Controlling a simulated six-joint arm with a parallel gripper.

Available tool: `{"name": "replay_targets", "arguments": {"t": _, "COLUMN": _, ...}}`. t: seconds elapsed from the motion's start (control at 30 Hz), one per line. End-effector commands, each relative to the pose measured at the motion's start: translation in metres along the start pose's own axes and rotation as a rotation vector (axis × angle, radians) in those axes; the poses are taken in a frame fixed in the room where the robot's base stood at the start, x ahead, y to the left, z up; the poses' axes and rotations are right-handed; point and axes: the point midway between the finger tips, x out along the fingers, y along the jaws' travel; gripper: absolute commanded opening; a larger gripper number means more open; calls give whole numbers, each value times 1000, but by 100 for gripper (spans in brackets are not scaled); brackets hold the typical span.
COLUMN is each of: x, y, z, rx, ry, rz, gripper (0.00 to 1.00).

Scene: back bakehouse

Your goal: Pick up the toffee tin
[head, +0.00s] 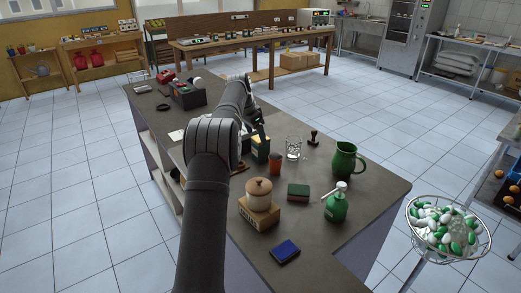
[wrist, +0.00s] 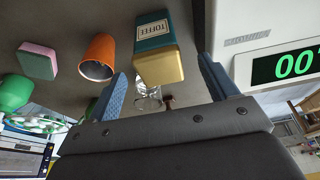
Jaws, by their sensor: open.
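The toffee tin (wrist: 181,68) shows in the wrist view as a teal and cream-gold box with a TOFFEE label. In the head view the tin (head: 260,149) stands on the dark counter, partly hidden behind my arm. My gripper (wrist: 166,88) is open and empty, with its two blue fingers spread wide. In the wrist view the tin lies just past the fingertips, between their lines.
An orange cup (head: 275,163) stands close beside the tin, with a drinking glass (head: 293,149) and stamp (head: 313,138) nearby. A device with a green display (wrist: 291,66) is close on the tin's other side. A green jug (head: 345,160), soap bottle (head: 336,207) and sponge (head: 298,192) stand farther right.

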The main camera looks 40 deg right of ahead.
Motion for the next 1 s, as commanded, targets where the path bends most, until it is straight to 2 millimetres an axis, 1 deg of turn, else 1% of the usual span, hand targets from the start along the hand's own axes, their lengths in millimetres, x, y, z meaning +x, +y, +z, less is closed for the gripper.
{"name": "replay_targets", "arguments": {"t": 0.03, "x": 10, "y": 1, "z": 0, "rx": 0, "ry": -2, "rz": 2, "gripper": 79}}
{"name": "replay_targets", "arguments": {"t": 0.13, "x": 22, "y": 0, "z": 0, "rx": 0, "ry": -1, "rz": 1, "gripper": 79}}
{"name": "replay_targets", "arguments": {"t": 0.37, "x": 33, "y": 1, "z": -1, "rx": 0, "ry": -1, "rz": 0, "gripper": 79}}
{"name": "replay_targets", "arguments": {"t": 0.43, "x": 40, "y": 1, "z": -2, "rx": 0, "ry": -1, "rz": 0, "gripper": 79}}
{"name": "replay_targets", "arguments": {"t": 0.6, "x": 66, "y": 3, "z": -4, "rx": 0, "ry": -1, "rz": 1, "gripper": 79}}
{"name": "replay_targets", "arguments": {"t": 0.7, "x": 78, "y": 3, "z": -4, "rx": 0, "ry": -1, "rz": 0, "gripper": 79}}
{"name": "replay_targets", "arguments": {"t": 0.93, "x": 80, "y": 2, "z": -4, "rx": 0, "ry": 0, "rz": -2, "gripper": 79}}
{"name": "replay_targets", "arguments": {"t": 0.97, "x": 80, "y": 2, "z": -4, "rx": 0, "ry": 0, "rz": -2, "gripper": 75}}
{"name": "replay_targets", "arguments": {"t": 1.0, "x": 80, "y": 2, "z": -4, "rx": 0, "ry": 0, "rz": -2, "gripper": 67}}
